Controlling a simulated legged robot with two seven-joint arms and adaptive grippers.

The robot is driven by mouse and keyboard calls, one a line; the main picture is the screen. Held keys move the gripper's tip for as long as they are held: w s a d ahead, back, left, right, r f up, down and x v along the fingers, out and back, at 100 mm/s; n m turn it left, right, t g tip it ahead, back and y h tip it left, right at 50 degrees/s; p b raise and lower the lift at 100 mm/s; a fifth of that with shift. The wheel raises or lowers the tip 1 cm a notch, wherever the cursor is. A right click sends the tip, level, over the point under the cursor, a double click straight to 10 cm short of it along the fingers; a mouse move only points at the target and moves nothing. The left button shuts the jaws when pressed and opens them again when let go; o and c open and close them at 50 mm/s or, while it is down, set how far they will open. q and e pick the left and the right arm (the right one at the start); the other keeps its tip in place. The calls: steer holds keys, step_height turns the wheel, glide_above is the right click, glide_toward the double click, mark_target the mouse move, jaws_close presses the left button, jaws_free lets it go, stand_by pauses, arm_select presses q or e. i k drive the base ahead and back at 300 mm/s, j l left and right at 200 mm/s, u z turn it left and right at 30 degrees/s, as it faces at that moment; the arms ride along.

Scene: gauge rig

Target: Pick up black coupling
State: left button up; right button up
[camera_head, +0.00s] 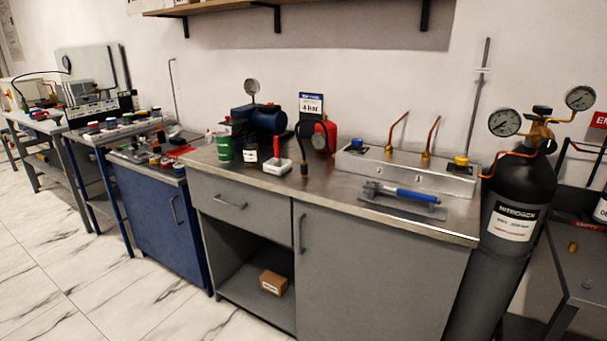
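Neither of my grippers is in view. I cannot single out the black coupling with certainty at this size. A slim black curved piece like a hose (301,142) stands on the grey metal bench top (345,203), with a darker thick end near the surface. It is beside a red round device (324,137) with a black part. A small black bottle with a pale label (250,150) stands further left, next to a green can (224,147).
A steel manifold box (410,173) stands behind. A black nitrogen cylinder (515,205) with gauges blocks the right end.

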mark_target(304, 166)
steer(key=i+l, duration=0.2)
steer(key=i, duration=0.25)
steer(key=i+l, duration=0.2)
steer(key=i, duration=0.25)
